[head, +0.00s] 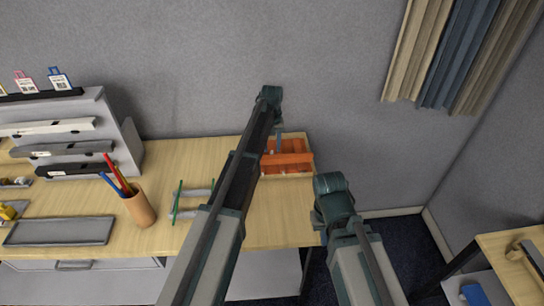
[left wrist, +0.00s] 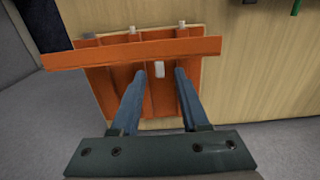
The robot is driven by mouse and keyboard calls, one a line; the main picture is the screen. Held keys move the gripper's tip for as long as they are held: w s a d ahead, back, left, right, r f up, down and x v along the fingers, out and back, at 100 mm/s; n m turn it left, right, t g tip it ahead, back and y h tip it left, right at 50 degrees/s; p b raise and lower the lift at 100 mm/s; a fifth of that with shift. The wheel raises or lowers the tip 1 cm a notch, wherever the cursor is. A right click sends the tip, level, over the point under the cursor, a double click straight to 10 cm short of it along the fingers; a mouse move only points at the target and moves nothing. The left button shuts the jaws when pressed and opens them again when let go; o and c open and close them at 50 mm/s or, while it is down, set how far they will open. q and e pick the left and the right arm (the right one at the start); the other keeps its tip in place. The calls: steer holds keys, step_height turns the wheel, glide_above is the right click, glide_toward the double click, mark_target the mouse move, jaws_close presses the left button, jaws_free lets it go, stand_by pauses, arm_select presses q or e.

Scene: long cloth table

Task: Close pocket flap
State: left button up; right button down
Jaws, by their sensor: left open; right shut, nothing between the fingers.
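An orange pocket unit (head: 288,170) sits at the right back corner of the table in the head view. In the left wrist view its ribbed orange panel (left wrist: 110,85) shows, with a long orange strip (left wrist: 100,54), perhaps the flap, across it. My left gripper (head: 278,142) is over the unit, partly hidden by its arm. In the left wrist view its two blue fingers (left wrist: 160,73) are apart, with a small white piece between their tips in the picture. Contact cannot be told. My right gripper (head: 323,237) hangs by the table's right edge, mostly hidden, shut and empty.
A pen cup (head: 140,208), a grey tray (head: 60,231) and a small rack with green bars (head: 178,203) stand left of my left arm. A grey tiered stand (head: 120,140) is further left. The wall is close behind the table; floor lies to its right.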

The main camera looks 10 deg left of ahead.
arm_select(q)
steer(key=shift+f+b, duration=0.4)
steer(key=shift+f, duration=0.45)
steer(key=shift+r, duration=0.1)
jaws_close()
